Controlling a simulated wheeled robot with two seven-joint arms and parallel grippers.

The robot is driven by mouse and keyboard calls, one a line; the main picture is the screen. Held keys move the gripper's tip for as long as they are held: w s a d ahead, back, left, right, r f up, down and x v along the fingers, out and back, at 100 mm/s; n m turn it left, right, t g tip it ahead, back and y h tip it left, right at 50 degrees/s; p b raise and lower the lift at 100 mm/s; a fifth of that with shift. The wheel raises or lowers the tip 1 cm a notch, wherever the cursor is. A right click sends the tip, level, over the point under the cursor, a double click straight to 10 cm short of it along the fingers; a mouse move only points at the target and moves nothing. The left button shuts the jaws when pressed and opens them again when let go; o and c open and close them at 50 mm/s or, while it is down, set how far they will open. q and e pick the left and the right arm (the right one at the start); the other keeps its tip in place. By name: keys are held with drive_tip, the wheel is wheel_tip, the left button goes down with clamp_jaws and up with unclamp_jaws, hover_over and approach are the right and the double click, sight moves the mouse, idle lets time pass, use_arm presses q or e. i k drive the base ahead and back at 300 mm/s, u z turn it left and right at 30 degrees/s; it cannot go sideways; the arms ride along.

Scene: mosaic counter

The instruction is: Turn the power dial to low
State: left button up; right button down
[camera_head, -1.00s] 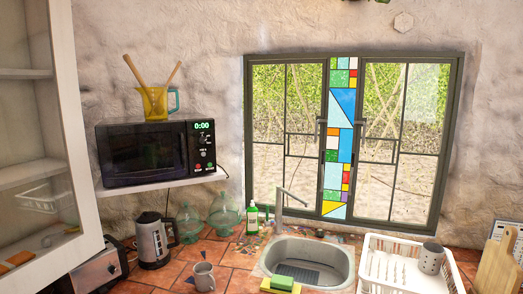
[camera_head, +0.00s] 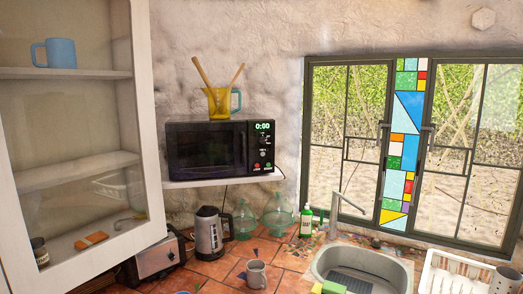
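The power dial (camera_head: 263,143) is a small round knob on the control panel at the right side of the black microwave (camera_head: 206,149). The dial is too small to tell its setting. The panel's green display reads 0:00, and small red and green buttons sit below the dial. The microwave door is shut. The microwave stands on a white wall shelf (camera_head: 222,180). Neither of my grippers is in view.
A yellow jug (camera_head: 217,102) with wooden utensils stands on the microwave. Below are a toaster (camera_head: 157,258), a kettle (camera_head: 208,233), glass bottles (camera_head: 278,216), a mug (camera_head: 256,274) and a sink (camera_head: 361,262).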

sight(263, 139)
drive_tip(key=k, duration=1.25)
drive_tip(key=z, duration=0.75)
drive_tip(key=i, duration=2.2)
drive_tip(key=u, duration=0.9)
